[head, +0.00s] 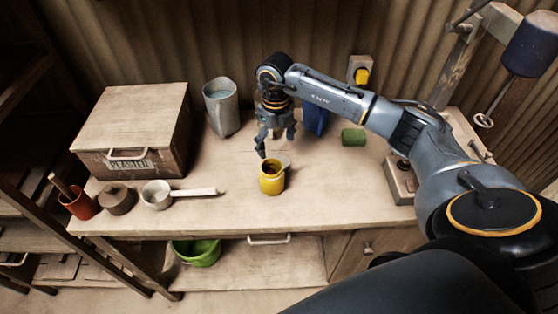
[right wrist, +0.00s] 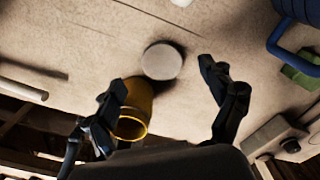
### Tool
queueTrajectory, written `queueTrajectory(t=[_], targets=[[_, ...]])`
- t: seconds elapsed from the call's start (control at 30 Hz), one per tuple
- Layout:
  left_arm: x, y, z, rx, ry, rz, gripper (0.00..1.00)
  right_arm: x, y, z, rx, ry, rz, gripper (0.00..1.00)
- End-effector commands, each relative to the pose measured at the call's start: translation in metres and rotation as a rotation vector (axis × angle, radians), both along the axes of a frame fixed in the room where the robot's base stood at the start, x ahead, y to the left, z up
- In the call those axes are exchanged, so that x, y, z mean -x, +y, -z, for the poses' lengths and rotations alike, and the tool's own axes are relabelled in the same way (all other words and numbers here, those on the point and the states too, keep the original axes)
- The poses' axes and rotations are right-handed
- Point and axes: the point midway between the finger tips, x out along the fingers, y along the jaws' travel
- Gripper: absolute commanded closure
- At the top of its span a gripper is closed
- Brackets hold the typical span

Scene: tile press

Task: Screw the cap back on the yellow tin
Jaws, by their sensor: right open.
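The yellow tin (head: 272,182) stands upright on the workbench with its dark mouth uncovered. In the right wrist view the tin (right wrist: 138,103) is close to the left finger. A pale grey disc, which looks like the cap (right wrist: 162,62), lies on the bench just beside the tin. In the head view the cap (head: 284,159) shows partly behind the tin, below the fingers. My right gripper (head: 276,143) is open and empty, pointing down above the cap and tin. In the right wrist view its spread fingers (right wrist: 164,80) have the cap between and beyond them. My left gripper is not in view.
A plaster box (head: 135,130), a metal jug (head: 222,108) and a blue object (head: 315,120) stand behind. A green block (head: 353,137) lies right. A saucepan (head: 157,195), brown pot (head: 117,199) and red pot (head: 79,204) stand left.

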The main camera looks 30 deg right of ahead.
Motion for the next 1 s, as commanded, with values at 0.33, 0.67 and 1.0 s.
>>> queueTrajectory(t=[0.33,0.67,1.0], targets=[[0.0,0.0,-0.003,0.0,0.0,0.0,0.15,0.001,0.0,0.003,-0.001,0.002,-0.001,0.16],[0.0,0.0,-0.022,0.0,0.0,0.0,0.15,0.006,0.0,0.047,-0.002,0.003,-0.001,0.16],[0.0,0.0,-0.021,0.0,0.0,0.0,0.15,0.005,0.0,0.053,-0.001,0.0,-0.001,0.16]])
